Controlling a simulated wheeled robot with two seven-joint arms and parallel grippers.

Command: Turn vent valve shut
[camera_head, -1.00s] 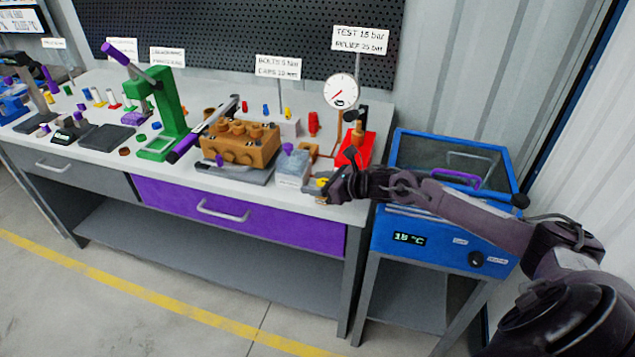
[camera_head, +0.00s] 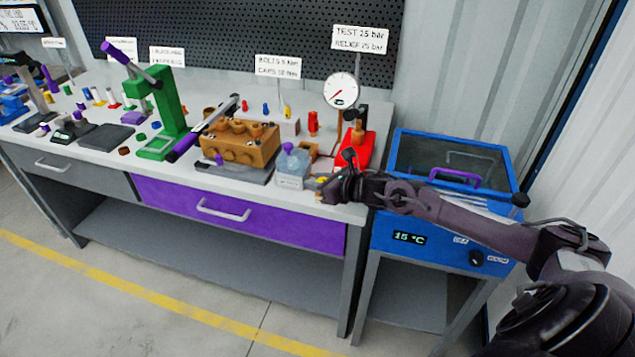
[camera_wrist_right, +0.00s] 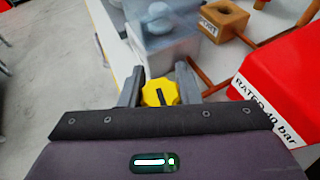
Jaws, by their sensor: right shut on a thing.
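The vent valve's knob (camera_wrist_right: 160,92) is yellow, with a dark bar across its face. In the right wrist view it sits between the two fingertips of my right gripper (camera_wrist_right: 161,88), which is shut on it. In the head view the knob (camera_head: 321,182) is a small yellow spot at the bench's front edge, partly hidden by my right gripper (camera_head: 329,187). It is beside a clear-topped grey block (camera_head: 292,168) and in front of the red test pump (camera_head: 357,150). My left gripper is not in view.
A round gauge (camera_head: 341,90) stands behind the pump. A blue heated box (camera_head: 440,240) stands right, under my right arm. Copper pipes (camera_wrist_right: 217,87) run close to the right finger.

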